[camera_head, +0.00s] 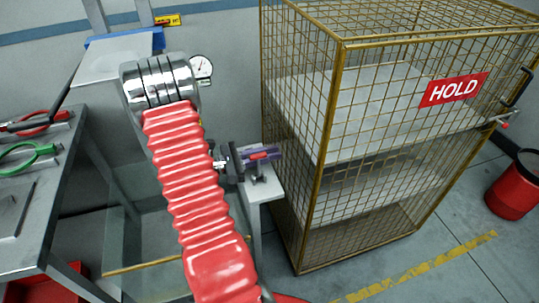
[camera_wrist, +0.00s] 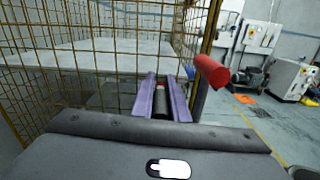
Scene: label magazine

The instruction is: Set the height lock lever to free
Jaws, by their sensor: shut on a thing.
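My gripper (camera_head: 264,154) has purple fingers and sits above the small pale stand beside the cage. In the wrist view my gripper (camera_wrist: 164,98) has its two fingers on either side of a dark cylinder with a reddish end, which looks like the handle of the height lock lever (camera_wrist: 160,103). My gripper is shut on it. In the head view a red piece of the lever (camera_head: 261,156) shows at the fingers. The lever's base and any position marks are hidden or too small to read.
A wire cage (camera_head: 335,130) with a red HOLD sign (camera_head: 454,90) stands just right of the gripper. A red grip (camera_wrist: 212,72) on a dark post is close on the right in the wrist view. A tool bench (camera_head: 40,190) is at left.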

